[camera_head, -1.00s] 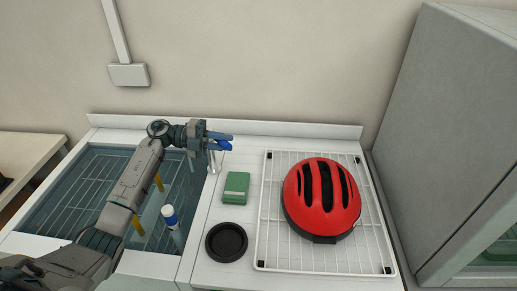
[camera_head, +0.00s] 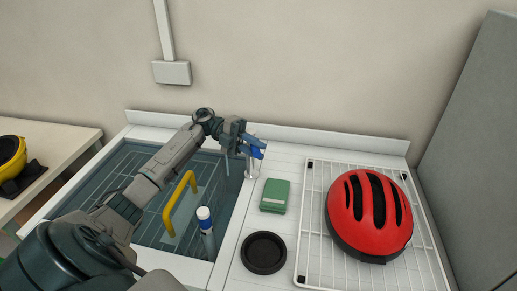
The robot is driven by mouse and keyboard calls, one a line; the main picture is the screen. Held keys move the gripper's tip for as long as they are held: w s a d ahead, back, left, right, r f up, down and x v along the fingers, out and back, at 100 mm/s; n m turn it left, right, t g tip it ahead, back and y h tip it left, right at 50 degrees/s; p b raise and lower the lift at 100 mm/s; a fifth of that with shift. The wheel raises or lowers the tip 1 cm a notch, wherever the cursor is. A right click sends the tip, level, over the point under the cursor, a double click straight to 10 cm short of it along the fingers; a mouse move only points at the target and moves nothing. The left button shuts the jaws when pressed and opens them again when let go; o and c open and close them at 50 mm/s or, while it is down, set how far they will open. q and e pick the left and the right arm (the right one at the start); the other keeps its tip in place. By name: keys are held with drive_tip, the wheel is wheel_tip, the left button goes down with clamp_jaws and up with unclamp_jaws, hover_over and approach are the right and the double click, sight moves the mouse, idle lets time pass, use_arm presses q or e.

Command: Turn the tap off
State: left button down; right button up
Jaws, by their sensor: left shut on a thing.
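The tap (camera_head: 251,168) is a pale metallic post on the counter at the right edge of the sink (camera_head: 232,222). My left arm reaches across the sink from the lower left. My left gripper (camera_head: 256,148), with blue fingers, is at the top of the tap and shut on it. The fingers and wrist hide the tap's upper part and handle, so the handle's position cannot be told. Water flow cannot be made out. My right gripper is not in view.
A yellow handle (camera_head: 171,208) and a blue-and-white bottle (camera_head: 206,229) stand at the sink. Right of the sink are a green box (camera_head: 275,196), a black round dish (camera_head: 263,253) and a red helmet (camera_head: 367,212) on a white rack (camera_head: 309,231). A yellow helmet (camera_head: 10,150) is far left.

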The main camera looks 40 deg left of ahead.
use_arm(q)
drive_tip(key=c, duration=1.3)
unclamp_jaws()
drive_tip(key=shift+a, duration=0.2)
drive_tip(key=a+b, duration=0.1)
drive_tip(key=a, duration=0.2)
drive_tip(key=a+b, duration=0.2)
drive_tip(key=a, duration=0.2)
drive_tip(key=a+r+b, duration=0.1)
drive_tip(key=a, duration=0.2)
drive_tip(key=shift+s+a, duration=0.2)
drive_tip(key=shift+s, duration=0.05)
